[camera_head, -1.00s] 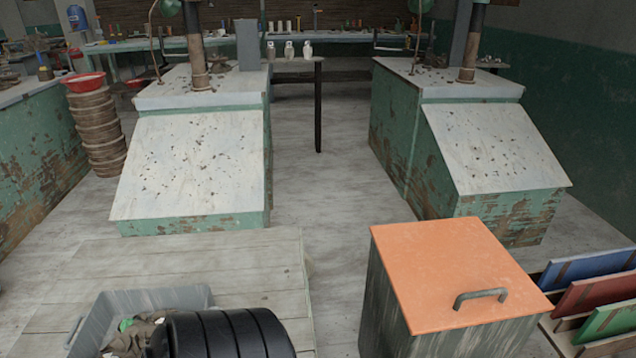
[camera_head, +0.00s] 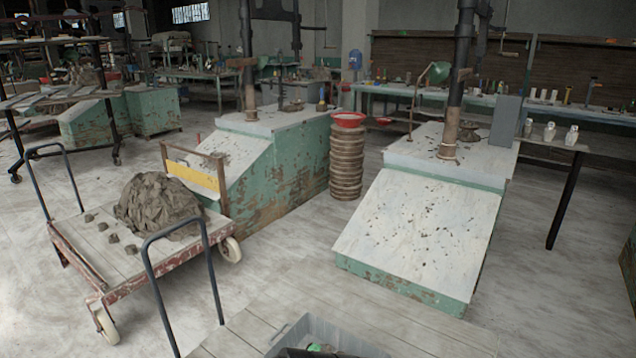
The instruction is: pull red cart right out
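The red cart (camera_head: 137,280) stands on the floor at the left in the head view. A large grey-brown clay heap (camera_head: 160,205) and several small clay lumps (camera_head: 103,227) lie on the deck. Neither of my grippers is in view.
A green clay-spattered bench (camera_head: 290,160) stands close behind the cart, with a yellow-panelled frame (camera_head: 193,175) between. A plank platform (camera_head: 395,338) with a grey bin (camera_head: 297,332) is at the bottom. Another sloped bench (camera_head: 425,225) stands right. Floor left of the cart is open.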

